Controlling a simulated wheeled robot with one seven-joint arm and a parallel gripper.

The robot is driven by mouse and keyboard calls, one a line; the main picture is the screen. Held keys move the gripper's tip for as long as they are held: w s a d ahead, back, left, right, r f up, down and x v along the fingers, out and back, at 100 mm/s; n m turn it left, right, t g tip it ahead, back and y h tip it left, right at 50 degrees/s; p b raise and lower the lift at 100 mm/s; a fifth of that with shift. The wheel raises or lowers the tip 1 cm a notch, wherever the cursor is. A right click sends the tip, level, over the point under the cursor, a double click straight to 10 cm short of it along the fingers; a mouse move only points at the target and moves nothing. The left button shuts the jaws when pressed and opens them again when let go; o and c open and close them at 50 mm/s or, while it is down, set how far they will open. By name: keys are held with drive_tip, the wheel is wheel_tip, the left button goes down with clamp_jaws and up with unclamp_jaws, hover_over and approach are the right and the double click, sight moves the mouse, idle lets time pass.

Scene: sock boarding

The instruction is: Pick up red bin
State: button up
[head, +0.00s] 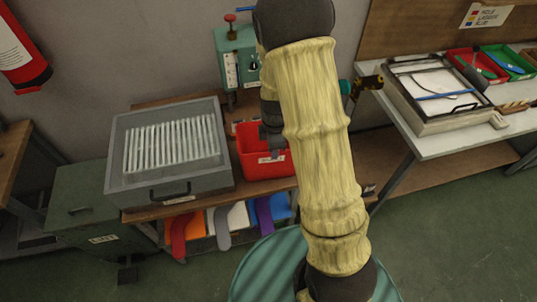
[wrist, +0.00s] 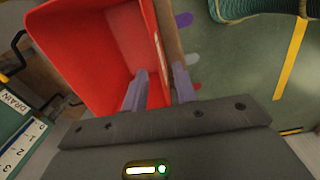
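The red bin (head: 256,169) stands upright on the wooden bench beside the grey tray, with a white label on its front. It fills the upper left of the wrist view (wrist: 85,50). My gripper (head: 271,143) reaches down at the bin in the head view, partly hidden by my arm. In the wrist view my gripper (wrist: 159,78) has its fingers apart, one inside the bin and one outside, straddling a side wall. A gap shows between the fingers, and I see no firm grip on the wall.
A grey tray with white slats (head: 170,146) sits left of the bin. A green machine (head: 237,62) stands behind it. Colored socks (head: 222,220) hang below the bench front. A white table (head: 455,140) with a framed tray is at right.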

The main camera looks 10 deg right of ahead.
sight(273, 164)
idle(0.3)
drive_tip(key=shift+w+f+p, duration=0.2)
drive_tip(key=shift+f+p, duration=0.6)
drive_tip(key=shift+f, duration=1.85)
clamp_jaws()
